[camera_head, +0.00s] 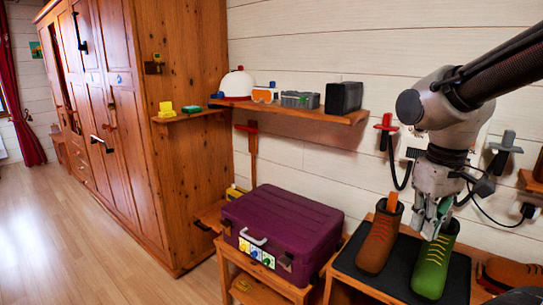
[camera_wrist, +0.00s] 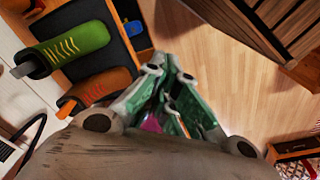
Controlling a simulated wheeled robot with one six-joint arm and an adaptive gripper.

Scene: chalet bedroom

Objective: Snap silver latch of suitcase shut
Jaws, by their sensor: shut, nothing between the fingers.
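A closed-looking purple suitcase (camera_head: 282,218) lies flat on a low wooden stand. Its front carries a pale handle (camera_head: 252,237) and several small yellow, green and blue parts (camera_head: 257,254). A dark fitting (camera_head: 285,262) is near its front right corner. I cannot single out the silver latch or tell its state. My gripper (camera_head: 428,232) points down at the right, over the boots and well apart from the suitcase. In the wrist view my gripper (camera_wrist: 168,100) has its fingers together with nothing held. A small magenta patch (camera_wrist: 152,123) shows past them, perhaps the suitcase.
A brown boot (camera_head: 378,238) and a green boot (camera_head: 434,262) stand on a dark mat (camera_head: 350,262) close below my gripper. A wall shelf (camera_head: 300,110) with several items is above the suitcase. A wardrobe (camera_head: 140,110) stands left; the floor (camera_head: 90,240) before it is clear.

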